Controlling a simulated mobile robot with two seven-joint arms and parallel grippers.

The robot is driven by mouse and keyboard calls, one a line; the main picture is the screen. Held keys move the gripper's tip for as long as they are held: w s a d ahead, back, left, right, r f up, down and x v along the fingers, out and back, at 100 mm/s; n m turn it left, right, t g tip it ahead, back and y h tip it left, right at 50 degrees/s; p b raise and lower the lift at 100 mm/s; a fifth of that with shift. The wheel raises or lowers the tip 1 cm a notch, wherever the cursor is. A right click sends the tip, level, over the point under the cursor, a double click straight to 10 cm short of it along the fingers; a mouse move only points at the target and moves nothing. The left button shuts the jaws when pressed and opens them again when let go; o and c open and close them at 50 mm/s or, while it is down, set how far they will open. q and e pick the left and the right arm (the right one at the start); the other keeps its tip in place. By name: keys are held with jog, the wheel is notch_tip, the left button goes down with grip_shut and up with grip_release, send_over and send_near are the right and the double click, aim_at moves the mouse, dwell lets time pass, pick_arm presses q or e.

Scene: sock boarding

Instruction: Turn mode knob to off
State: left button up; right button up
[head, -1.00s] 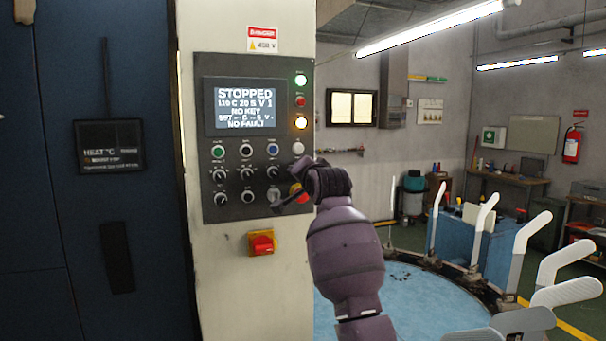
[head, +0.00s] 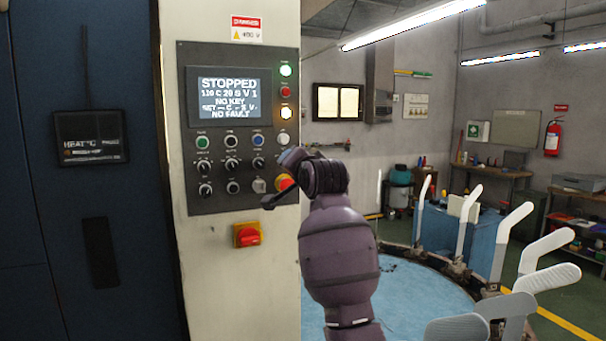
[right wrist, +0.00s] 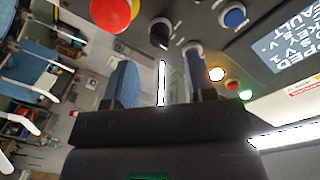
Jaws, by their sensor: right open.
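The control panel (head: 214,205) has a screen (head: 231,98) reading STOPPED, NO KEY and NO FAULT. Below its buttons are two rows of small controls, including black knobs with white pointer marks (head: 203,167) (head: 205,190). The labels are too small to read, so I cannot tell which is the mode knob. My right gripper (head: 276,180) is open in front of the panel's lower right, partly covering the red emergency stop (head: 285,183). In the right wrist view, my open fingers (right wrist: 163,78) are empty; a black knob (right wrist: 161,32) shows ahead between them, apparently apart. My left gripper is out of view.
A red and yellow switch (head: 247,235) sits below the panel. A blue round table (head: 400,300) with several white and grey foot forms (head: 540,260) stands to the right. A dark blue cabinet (head: 60,220) fills the left.

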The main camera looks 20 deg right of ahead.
jog(key=s+b, duration=0.1)
jog(key=s, duration=0.5)
jog(key=shift+r, duration=0.1)
dwell(0.4)
